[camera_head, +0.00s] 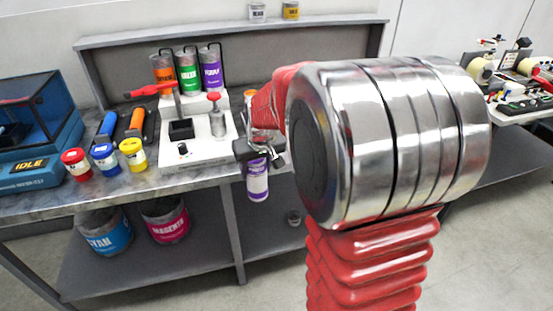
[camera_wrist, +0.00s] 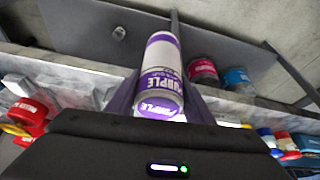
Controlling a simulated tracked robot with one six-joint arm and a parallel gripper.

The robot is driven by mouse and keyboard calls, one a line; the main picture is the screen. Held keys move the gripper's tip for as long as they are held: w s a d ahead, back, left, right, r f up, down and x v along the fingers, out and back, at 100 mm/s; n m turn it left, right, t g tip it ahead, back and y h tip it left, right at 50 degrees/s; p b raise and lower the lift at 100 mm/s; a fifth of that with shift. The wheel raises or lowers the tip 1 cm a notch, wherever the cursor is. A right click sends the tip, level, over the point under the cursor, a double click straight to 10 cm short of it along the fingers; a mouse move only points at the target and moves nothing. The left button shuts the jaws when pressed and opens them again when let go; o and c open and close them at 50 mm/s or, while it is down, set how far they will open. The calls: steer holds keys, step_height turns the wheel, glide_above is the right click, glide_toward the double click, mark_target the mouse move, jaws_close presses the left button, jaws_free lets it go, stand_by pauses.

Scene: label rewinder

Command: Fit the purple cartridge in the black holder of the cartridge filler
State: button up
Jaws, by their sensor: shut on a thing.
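The purple cartridge (camera_head: 257,180) is a white and clear cylinder with purple labels. It hangs upright in my gripper (camera_head: 260,157), in front of the bench edge. The wrist view shows the cartridge (camera_wrist: 162,75) between the dark fingers of my gripper (camera_wrist: 160,100), which is shut on it. The cartridge filler (camera_head: 188,140) is a white-based device on the bench, left of my gripper. Its black holder (camera_head: 181,129) is a square block on the base, below a red-handled lever (camera_head: 150,90). The holder looks empty, though its inside is hard to see.
Orange, green and purple canisters (camera_head: 187,70) stand behind the filler. A blue machine reading IDLE (camera_head: 38,130) is far left. Cyan and magenta buckets (camera_head: 105,232) stand below.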

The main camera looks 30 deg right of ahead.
steer(key=w+a+f+n, duration=0.1)
steer(key=a+f, duration=0.3)
steer(key=a, duration=0.3)
steer(key=w+a+f+n+y, duration=0.1)
steer(key=a+f, duration=0.3)
steer(key=a, duration=0.4)
steer(key=shift+w+a, duration=0.2)
steer(key=shift+w, duration=0.4)
steer(key=shift+d, duration=0.1)
